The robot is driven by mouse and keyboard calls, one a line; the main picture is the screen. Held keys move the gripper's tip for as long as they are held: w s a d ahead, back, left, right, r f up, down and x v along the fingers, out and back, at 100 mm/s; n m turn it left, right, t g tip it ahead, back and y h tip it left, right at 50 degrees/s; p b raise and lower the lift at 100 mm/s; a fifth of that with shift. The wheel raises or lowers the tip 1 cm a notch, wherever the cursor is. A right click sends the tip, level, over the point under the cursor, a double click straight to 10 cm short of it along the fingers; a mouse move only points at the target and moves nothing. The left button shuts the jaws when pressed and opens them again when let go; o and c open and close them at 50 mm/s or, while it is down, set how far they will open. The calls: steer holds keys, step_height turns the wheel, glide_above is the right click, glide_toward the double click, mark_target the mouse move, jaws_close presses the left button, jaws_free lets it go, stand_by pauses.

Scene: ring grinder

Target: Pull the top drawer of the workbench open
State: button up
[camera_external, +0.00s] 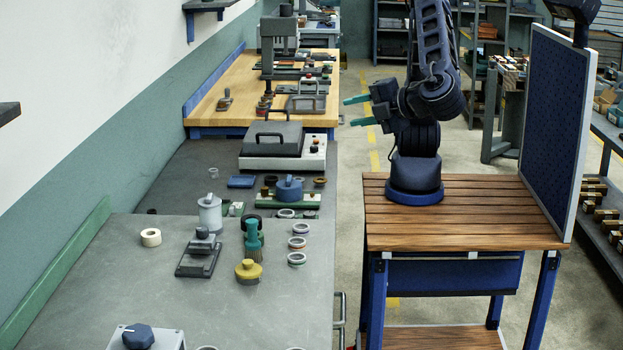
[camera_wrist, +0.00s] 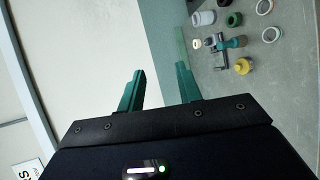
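The workbench (camera_external: 275,255) is the long grey-topped bench left of my arm in the external view; its top also shows in the wrist view (camera_wrist: 285,75). Metal handles (camera_external: 340,310) stick out from its right side near the lower edge of the picture. The drawer fronts face away from the camera, so I cannot tell how far any drawer is out. My gripper (camera_external: 360,110) is raised above the gap between the bench and the cart, pointing left, well above and behind the handles. Its two teal fingers are apart with nothing between them, also in the wrist view (camera_wrist: 160,85).
A wooden-topped cart (camera_external: 460,230) with a blue drawer front (camera_external: 453,273) stands under my arm. A pegboard panel (camera_external: 557,130) rises at its right. A yellow-lidded jar (camera_external: 248,271) and several rings are on the bench. A narrow floor gap separates bench and cart.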

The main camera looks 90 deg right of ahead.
steer(key=s+a+f+n+t+y, duration=0.1)
steer(key=s+a+f+t, duration=0.1)
steer(key=s+a, duration=0.5)
glide_toward(343, 305)
steer(key=x, duration=1)
steer(key=shift+a+f, duration=0.1)
steer(key=shift+f, duration=0.3)
jaws_close()
